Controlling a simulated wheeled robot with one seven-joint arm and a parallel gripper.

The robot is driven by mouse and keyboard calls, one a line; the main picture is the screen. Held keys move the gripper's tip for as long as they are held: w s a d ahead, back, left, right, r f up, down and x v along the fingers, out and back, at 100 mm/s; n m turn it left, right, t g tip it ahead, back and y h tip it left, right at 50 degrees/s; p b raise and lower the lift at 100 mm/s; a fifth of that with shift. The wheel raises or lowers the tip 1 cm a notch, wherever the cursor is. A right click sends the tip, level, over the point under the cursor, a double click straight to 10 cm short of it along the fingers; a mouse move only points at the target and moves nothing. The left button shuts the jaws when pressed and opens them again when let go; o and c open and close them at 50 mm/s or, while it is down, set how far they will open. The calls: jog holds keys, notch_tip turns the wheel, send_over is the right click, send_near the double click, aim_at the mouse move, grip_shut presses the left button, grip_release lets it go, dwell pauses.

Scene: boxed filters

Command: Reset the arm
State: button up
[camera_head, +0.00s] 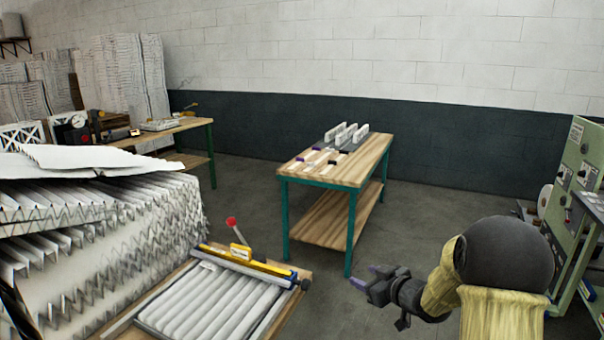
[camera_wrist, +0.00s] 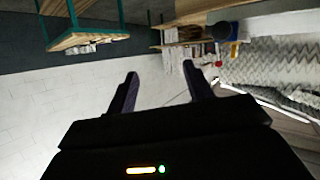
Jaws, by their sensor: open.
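My gripper (camera_head: 368,284) is at the lower right of the head view, at the end of my arm, above the grey floor. Its fingers are apart and nothing is between them. In the wrist view the two dark fingers (camera_wrist: 160,93) stand apart at the middle, with the room tilted behind them. The gripper is clear of the wooden table (camera_head: 312,172) with green legs, which stands behind it to the left. It touches nothing that I can see.
Pleated filter stacks (camera_head: 120,240) fill the left. A filter in a frame (camera_head: 215,305) with a red-knobbed lever (camera_head: 232,222) lies on a bench at the lower middle. A green machine (camera_head: 575,195) stands at the right. Another workbench (camera_head: 165,130) is at the back left. Floor between is free.

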jog(key=s+a+r+m+g+h+p, duration=0.1)
jog(key=s+m+g+h+p, duration=0.2)
jog(key=s, duration=1.1)
jog(key=s+a+r+m+g+h+p, duration=0.1)
jog(key=s+g, duration=0.5)
jog(key=s, duration=0.9)
jog(key=r+m+h+p, duration=0.1)
jog(key=m+h+p, duration=0.1)
jog(key=m, duration=0.1)
jog(key=shift+s+g+h+p, duration=0.15)
jog(key=shift+g+h+p, duration=0.15)
jog(key=shift+h, duration=0.1)
